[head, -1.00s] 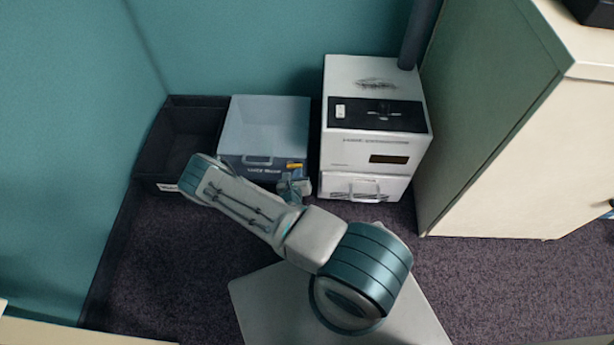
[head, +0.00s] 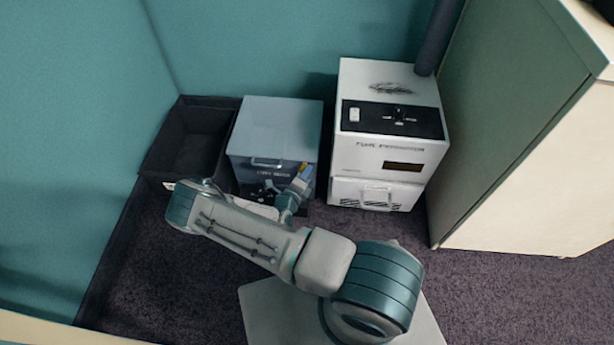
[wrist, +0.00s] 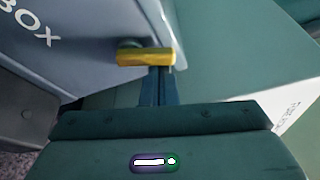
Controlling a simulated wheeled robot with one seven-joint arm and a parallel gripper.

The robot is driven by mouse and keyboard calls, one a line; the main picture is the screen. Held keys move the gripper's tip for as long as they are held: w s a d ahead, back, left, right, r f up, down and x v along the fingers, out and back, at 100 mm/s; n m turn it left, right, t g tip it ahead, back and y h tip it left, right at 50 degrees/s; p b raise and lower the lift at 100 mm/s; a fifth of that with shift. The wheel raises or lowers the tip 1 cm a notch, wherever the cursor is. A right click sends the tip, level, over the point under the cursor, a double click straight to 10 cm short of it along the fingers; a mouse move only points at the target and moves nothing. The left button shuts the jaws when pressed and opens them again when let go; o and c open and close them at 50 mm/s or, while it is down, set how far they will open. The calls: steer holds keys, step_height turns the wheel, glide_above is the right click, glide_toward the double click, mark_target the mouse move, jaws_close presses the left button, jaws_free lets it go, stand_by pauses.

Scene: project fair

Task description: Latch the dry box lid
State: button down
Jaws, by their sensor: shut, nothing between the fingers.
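The dry box (head: 275,125) is a blue-grey box on the floor between a dark bin and a white machine in the head view. Its lid lies flat on top, with a handle at the front edge. Part of its front is hidden by my arm. A yellow latch (wrist: 147,57) shows on the box's front in the wrist view, beside the letters "BOX" (wrist: 28,22). My gripper (wrist: 158,72) is shut and empty, with its fingertips right at the yellow latch. Whether they touch it I cannot tell. In the head view the gripper (head: 302,180) is at the box's front right.
The dark open bin (head: 152,165) stands left of the box by the teal wall. The white machine (head: 388,160) with a drawer stands close on its right. A tall cabinet (head: 530,150) is further right. Bare carpet (head: 150,270) lies in front.

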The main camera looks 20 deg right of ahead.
steer(key=shift+a+r+n+h, duration=0.15)
steer(key=shift+n+h, duration=0.15)
steer(key=shift+n, duration=0.4)
steer(key=shift+s+d, duration=0.1)
steer(key=shift+d, duration=0.25)
steer(key=s+a+p, duration=0.3)
steer(key=s+a, duration=0.1)
steer(key=s, duration=0.4)
steer(key=shift+s, duration=0.3)
